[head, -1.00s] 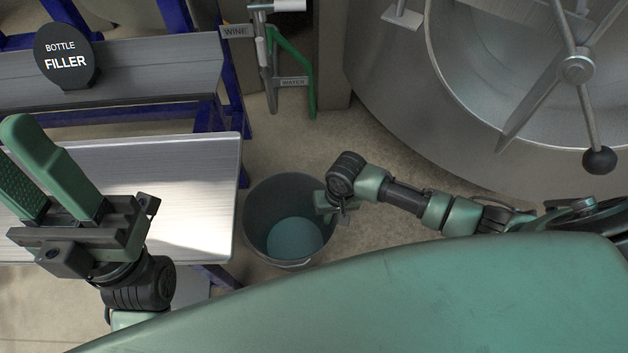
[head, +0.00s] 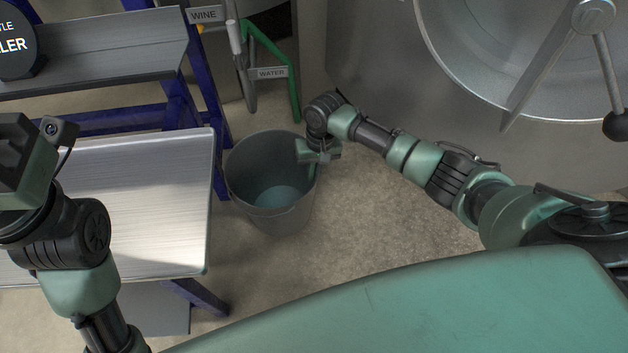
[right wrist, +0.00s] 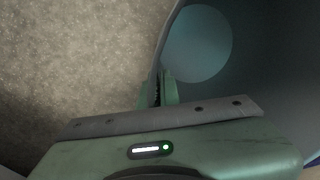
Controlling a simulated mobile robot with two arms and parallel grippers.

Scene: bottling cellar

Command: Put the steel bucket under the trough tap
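The steel bucket (head: 264,211) is grey, upright and open at the top, with a bluish inside bottom. It is right of the metal bench; I cannot tell whether it touches the floor. My right gripper (head: 312,160) is at its right rim. In the right wrist view the fingers (right wrist: 159,93) are closed on the bucket's wall (right wrist: 255,70). Beyond the bucket hang a grey pipe by a WINE sign (head: 204,15) and a green pipe (head: 292,85) by a WATER sign (head: 271,73). I cannot tell which is the trough tap. My left gripper (head: 25,160) is partly cut off; its fingertips are hidden.
The metal bench (head: 160,215) with blue legs (head: 205,80) stands close left of the bucket. A BOTTLE FILLER sign (head: 15,45) is at the far left. A big steel vat (head: 385,110) stands at the right. The floor (head: 400,225) right of the bucket is clear.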

